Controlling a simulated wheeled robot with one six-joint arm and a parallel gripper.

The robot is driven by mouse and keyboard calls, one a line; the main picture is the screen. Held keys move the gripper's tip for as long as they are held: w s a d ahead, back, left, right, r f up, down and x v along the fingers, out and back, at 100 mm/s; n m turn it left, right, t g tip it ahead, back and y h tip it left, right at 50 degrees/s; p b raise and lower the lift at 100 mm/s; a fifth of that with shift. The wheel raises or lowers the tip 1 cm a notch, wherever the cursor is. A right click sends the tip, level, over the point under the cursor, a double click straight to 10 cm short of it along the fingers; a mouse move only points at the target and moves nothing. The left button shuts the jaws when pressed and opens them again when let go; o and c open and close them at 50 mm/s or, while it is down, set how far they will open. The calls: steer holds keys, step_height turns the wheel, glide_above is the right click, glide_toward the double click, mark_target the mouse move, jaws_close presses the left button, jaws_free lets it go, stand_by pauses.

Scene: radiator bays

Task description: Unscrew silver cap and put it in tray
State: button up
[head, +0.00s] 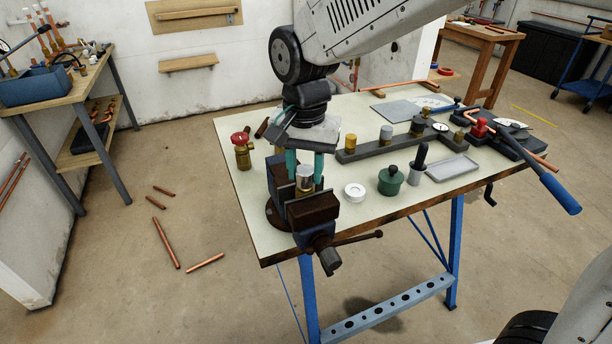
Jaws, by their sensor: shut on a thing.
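The silver cap (305,174) sits upright on top of a brass fitting (304,192) at the bench vise (313,213). My gripper (305,167) points straight down from above, its two teal fingers on either side of the silver cap and shut on it. The fingers hide part of the cap's sides. I cannot tell whether the cap still touches the fitting's thread. The shallow grey tray (466,161) lies on the workbench to the right, and looks empty.
On the workbench (350,230) stand a red-knobbed brass valve (241,150), a white ring (354,192), a green pot (390,181) and a grey cup with a dark handle (417,170). A dark rail (370,150) with several caps lies behind. Copper pipes (166,242) lie on the floor.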

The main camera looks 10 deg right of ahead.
mark_target(306, 170)
steer(key=n, duration=0.4)
steer(key=shift+n, duration=0.4)
steer(key=n, duration=0.3)
steer(key=shift+r, duration=2.5)
